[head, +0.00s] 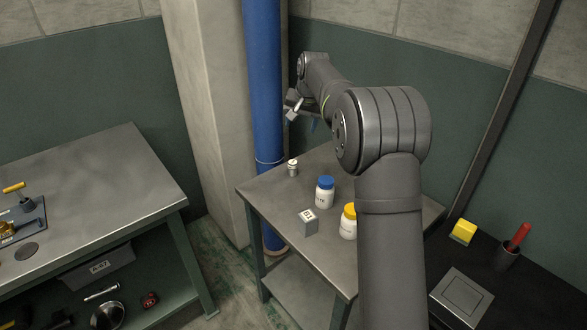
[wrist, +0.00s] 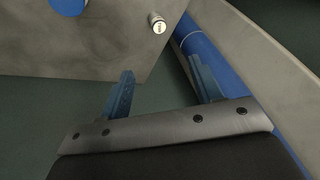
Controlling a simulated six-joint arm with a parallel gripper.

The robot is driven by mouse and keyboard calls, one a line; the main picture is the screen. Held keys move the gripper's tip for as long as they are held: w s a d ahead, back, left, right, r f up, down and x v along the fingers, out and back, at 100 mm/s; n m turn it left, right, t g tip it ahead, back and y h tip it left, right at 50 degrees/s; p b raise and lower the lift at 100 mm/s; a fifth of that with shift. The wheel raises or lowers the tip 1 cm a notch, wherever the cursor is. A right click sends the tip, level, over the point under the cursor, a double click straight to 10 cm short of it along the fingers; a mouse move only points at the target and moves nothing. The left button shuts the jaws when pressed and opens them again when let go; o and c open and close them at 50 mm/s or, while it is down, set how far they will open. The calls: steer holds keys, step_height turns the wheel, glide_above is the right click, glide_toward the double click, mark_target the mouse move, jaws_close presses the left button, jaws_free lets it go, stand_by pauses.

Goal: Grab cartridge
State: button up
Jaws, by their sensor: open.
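The cartridge appears to be the small silver cylinder (head: 292,168) standing upright near the back left corner of the small metal table (head: 262,187). It also shows in the wrist view, where the cylinder (wrist: 157,23) has a pale, marked top and sits near the table edge. My gripper (wrist: 160,70) is open and empty, with its two blue fingers spread apart. The cylinder is beyond the fingertips, roughly in line with the gap between them, and untouched. In the head view my gripper is small, up behind the table by the blue pipe (head: 263,80).
A blue-capped white bottle (head: 325,193), a yellow-capped bottle (head: 348,222) and a grey box (head: 308,223) stand on the same table. The pipe runs close beside the cylinder's corner. A workbench (head: 110,190) is at left; a dark surface with a yellow block (head: 463,231) is at right.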

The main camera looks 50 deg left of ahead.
mark_target(294, 163)
steer(key=w+a+f+n, duration=0.1)
steer(key=a+f+n, duration=0.1)
steer(key=f, duration=0.6)
steer(key=w+a+f+n, duration=0.1)
steer(key=a+f+n, duration=0.2)
steer(key=f, duration=0.4)
steer(key=w+a+f+n, duration=0.2)
steer(key=a+f+n, duration=0.1)
steer(key=f, duration=0.5)
steer(key=shift+a+f+g, duration=0.3)
steer(key=c, duration=1.1)
steer(key=shift+r, duration=0.1)
